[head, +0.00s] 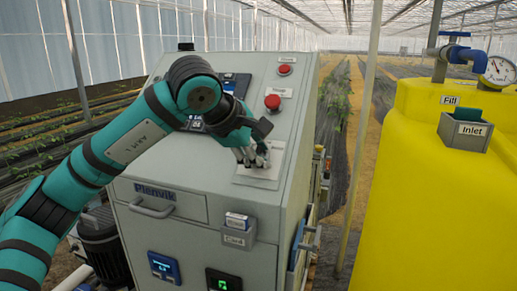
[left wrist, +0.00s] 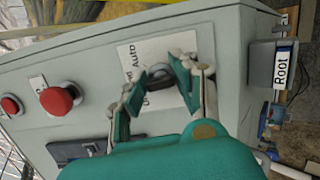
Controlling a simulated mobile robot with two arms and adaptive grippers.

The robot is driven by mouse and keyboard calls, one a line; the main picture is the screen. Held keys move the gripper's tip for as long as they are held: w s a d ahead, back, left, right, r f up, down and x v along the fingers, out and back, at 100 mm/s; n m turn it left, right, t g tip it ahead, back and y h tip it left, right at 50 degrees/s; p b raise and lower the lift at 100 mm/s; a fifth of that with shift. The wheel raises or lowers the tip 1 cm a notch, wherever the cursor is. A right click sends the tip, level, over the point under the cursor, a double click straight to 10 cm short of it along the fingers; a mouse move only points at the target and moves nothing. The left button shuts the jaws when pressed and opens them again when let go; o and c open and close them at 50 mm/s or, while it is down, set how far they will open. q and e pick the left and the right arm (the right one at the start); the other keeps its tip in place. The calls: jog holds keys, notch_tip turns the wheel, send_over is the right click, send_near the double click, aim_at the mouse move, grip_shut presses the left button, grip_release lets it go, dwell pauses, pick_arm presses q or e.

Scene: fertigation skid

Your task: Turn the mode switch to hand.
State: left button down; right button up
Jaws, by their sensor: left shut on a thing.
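The mode switch is a dark knob (left wrist: 160,72) on a white label plate (left wrist: 131,56) on the sloping panel of the grey cabinet. In the left wrist view "Auto" can be read on the plate; the other lettering is partly covered by my fingers. My left gripper (left wrist: 160,76) is shut on the knob, with one finger on each side. In the head view the left gripper (head: 256,158) is over the same plate (head: 273,172) and its fingers hide the knob. I cannot tell which position the knob points to. My right gripper does not show.
Two red buttons, one larger (head: 272,102) and one smaller (head: 285,69), sit farther up the panel. A screen (head: 235,84) is partly behind my left arm. A drawer (head: 160,199) and small labelled holder (head: 238,233) are below. A yellow tank (head: 430,190) stands right.

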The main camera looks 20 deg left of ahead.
pick_arm(q)
jog(key=shift+m, duration=0.4)
jog(key=c, duration=1)
grip_release()
jog(key=v, duration=1.2)
